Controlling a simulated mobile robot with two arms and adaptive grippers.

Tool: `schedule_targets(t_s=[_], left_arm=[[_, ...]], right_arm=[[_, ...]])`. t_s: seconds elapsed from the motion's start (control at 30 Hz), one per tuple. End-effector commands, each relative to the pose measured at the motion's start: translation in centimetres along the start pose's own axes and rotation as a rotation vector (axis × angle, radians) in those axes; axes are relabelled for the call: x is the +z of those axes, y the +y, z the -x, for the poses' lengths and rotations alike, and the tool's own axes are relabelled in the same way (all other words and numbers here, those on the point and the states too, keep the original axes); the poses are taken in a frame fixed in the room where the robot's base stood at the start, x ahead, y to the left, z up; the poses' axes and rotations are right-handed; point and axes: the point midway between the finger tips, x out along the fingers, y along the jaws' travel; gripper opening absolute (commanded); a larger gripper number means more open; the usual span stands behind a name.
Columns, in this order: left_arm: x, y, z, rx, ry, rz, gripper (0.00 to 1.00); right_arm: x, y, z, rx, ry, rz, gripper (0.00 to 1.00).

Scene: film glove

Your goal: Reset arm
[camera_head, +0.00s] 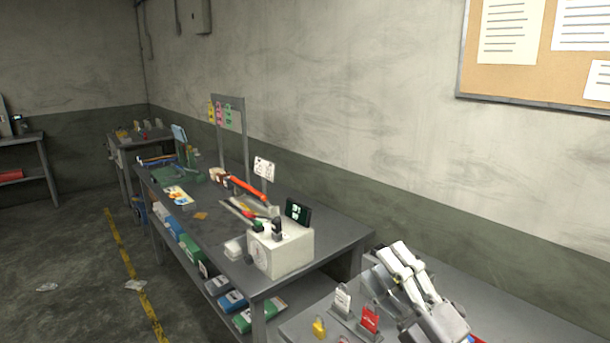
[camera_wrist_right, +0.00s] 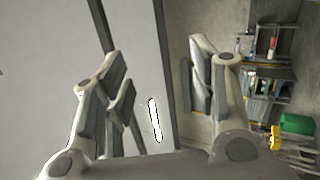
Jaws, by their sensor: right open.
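My right gripper (camera_head: 398,262) is at the lower right of the head view, raised over the near grey bench (camera_head: 505,305). Its white and grey fingers point up and to the left. In the wrist view the two fingers of the right gripper (camera_wrist_right: 160,78) stand wide apart with nothing between them. My left gripper is not in the head view.
Beside the right gripper stand a red tag (camera_head: 370,319), a white tag (camera_head: 342,299) and a yellow padlock (camera_head: 319,328). A pale box (camera_head: 285,255) with tools sits on the long workbench (camera_head: 335,232). The floor (camera_head: 70,265) at left is largely clear.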

Motion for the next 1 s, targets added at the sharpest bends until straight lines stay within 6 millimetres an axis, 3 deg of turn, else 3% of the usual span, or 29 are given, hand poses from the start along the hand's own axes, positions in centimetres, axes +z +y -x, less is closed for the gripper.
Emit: schedule_targets(t_s=[0.2, 0.3, 0.43, 0.6, 0.7, 1.0], left_arm=[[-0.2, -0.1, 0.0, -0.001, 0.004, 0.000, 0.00], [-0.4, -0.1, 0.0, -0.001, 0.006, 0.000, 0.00], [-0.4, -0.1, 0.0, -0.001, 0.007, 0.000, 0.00], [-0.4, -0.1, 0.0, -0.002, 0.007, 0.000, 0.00], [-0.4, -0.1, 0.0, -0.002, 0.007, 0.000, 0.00], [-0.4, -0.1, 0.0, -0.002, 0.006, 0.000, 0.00]], right_arm=[[5.5, -5.0, 6.0, -0.092, -0.470, -0.390, 0.53], [6.8, -8.4, 10.3, -0.172, -0.683, -0.553, 0.53], [6.4, -13.2, 16.9, -0.309, -0.953, -0.755, 0.53], [2.6, -18.1, 25.9, -0.530, -1.270, -0.981, 0.53], [-0.4, -19.6, 30.2, -0.655, -1.412, -1.077, 0.53], [-9.5, -20.3, 39.6, -0.998, -1.706, -1.271, 0.53]])
